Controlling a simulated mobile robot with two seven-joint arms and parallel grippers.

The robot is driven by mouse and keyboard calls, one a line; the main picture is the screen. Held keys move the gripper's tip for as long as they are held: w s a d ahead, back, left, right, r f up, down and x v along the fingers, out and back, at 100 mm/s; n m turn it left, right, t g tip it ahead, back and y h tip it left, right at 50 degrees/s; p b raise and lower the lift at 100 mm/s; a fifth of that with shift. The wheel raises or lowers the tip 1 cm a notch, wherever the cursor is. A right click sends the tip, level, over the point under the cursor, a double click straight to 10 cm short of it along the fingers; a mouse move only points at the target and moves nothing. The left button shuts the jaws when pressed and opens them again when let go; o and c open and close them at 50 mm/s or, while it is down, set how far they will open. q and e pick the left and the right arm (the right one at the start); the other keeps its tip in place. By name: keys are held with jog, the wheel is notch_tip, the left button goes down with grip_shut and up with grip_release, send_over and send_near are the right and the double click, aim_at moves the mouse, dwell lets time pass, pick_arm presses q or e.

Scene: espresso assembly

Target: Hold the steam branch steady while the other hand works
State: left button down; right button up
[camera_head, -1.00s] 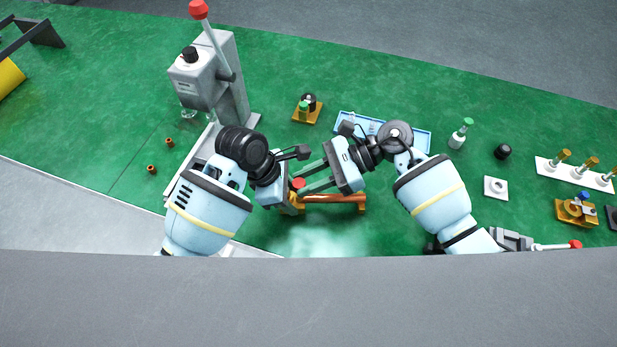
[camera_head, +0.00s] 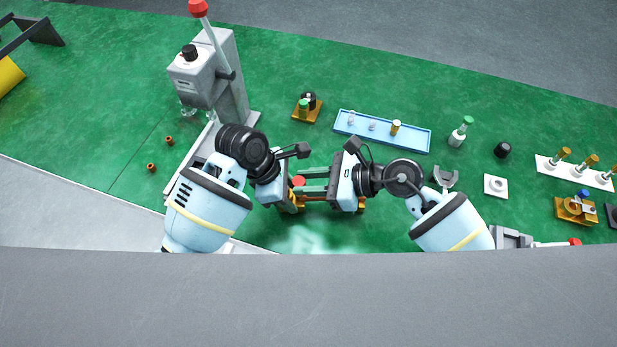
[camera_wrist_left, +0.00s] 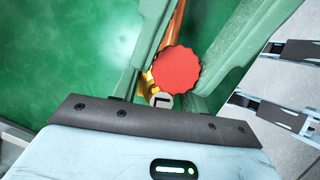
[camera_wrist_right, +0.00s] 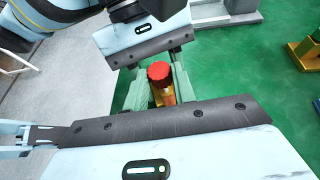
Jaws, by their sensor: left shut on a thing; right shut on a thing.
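The steam branch is a copper pipe with brass fittings (camera_head: 361,205) and a red knob (camera_head: 299,181) at its left end. My left gripper (camera_head: 295,189) comes from the left and is shut on the branch near the knob. In the left wrist view the red knob (camera_wrist_left: 177,69) and the copper pipe (camera_wrist_left: 178,25) show between green fingers. My right gripper (camera_head: 304,187) faces it from the right, shut with its fingers around the red knob (camera_wrist_right: 159,72). The exact contact is partly hidden.
The grey espresso machine (camera_head: 228,85) with a red-tipped lever stands at the left. A blue tray (camera_head: 415,138) with small parts and a brass holder (camera_head: 300,118) lie behind the grippers. A bottle (camera_head: 461,133) and a white plate (camera_head: 496,186) are at the right.

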jog(key=shift+s+f+m+t+h, duration=0.1)
jog(key=shift+m+t+h, duration=0.1)
jog(key=shift+m+t, duration=0.4)
jog(key=shift+s+f+m+t+h, duration=0.1)
jog(key=shift+m+t+h, duration=0.1)
jog(key=shift+m+t, duration=0.35)
jog(key=shift+r+t, duration=0.1)
jog(key=shift+t, duration=0.15)
jog(key=o, duration=1)
jog(key=shift+r, duration=0.1)
jog(key=v, duration=1.2)
jog(key=shift+s+a, duration=0.1)
